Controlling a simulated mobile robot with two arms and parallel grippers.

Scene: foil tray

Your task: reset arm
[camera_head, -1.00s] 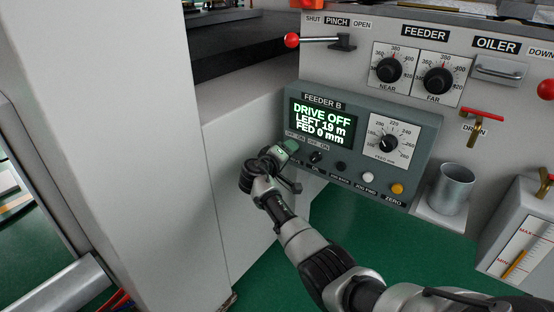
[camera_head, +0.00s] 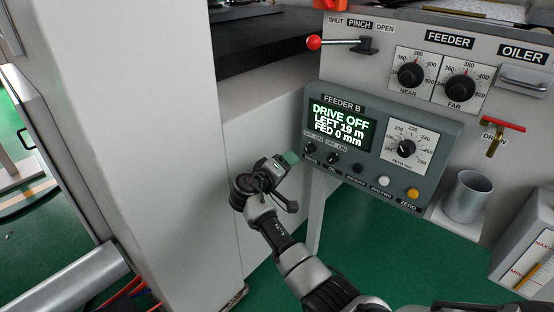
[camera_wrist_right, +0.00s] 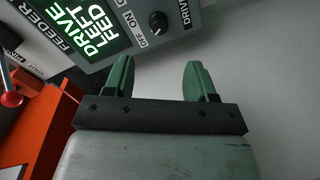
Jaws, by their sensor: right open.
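My right gripper (camera_head: 288,160) is in front of the left edge of the FEEDER B control box (camera_head: 437,150), beside its leftmost switch. In the right wrist view its two green fingers (camera_wrist_right: 160,80) stand apart with nothing between them. A black knob switch (camera_wrist_right: 158,22) on the box lies beyond the fingertips and apart from them. The box's display (camera_head: 341,126) reads DRIVE OFF, LEFT 19 m, FED 0 mm. My left gripper does not show.
A white column (camera_head: 130,110) stands left of my right arm. The red-tipped pinch lever (camera_head: 314,42) sticks out above the box. A metal cup (camera_head: 467,197) stands to its right. Green floor (camera_head: 380,245) shows below the box.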

